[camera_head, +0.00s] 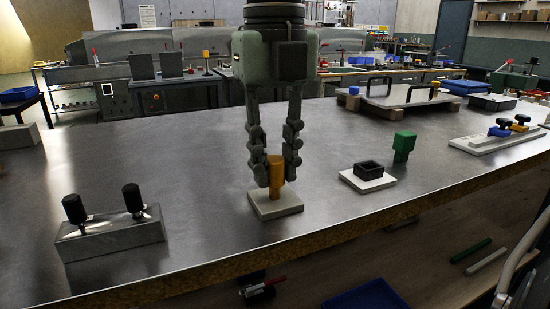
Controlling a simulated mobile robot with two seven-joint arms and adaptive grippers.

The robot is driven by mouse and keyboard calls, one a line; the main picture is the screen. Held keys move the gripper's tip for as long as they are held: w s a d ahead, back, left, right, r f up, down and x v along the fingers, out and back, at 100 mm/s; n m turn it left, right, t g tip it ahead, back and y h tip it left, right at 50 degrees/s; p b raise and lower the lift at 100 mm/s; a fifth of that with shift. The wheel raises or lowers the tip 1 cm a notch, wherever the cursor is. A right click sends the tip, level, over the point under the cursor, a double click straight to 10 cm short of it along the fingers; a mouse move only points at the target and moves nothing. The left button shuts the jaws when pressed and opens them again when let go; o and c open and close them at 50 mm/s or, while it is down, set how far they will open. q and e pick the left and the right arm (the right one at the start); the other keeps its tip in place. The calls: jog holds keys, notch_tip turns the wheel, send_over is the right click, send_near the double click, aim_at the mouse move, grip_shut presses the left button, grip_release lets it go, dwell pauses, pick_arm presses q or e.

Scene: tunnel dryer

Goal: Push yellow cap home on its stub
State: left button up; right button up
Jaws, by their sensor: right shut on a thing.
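The yellow cap (276,168) stands upright over a small stub at the middle of a light square base plate (275,205) near the front of the steel table. A short piece of the stub shows below the cap; how far the cap sits down on it I cannot tell. My right gripper (276,178) points straight down from above, with its two fingers on either side of the cap, shut on it. The fingertips are just above the plate. My left gripper is not in view.
A grey block with two black knobs (110,233) stands at the left. A black square socket on a white plate (368,178) and a green T-shaped piece (403,145) are to the right. The table's front edge (330,233) is close to the plate.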

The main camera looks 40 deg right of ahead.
aim_at(274, 159)
jog(key=shift+f+b, duration=0.85)
jog(key=shift+f, duration=0.15)
jog(key=o, duration=1)
jog(key=shift+r, duration=0.15)
notch_tip(274, 159, up, 12)
jog(key=shift+f, duration=0.1)
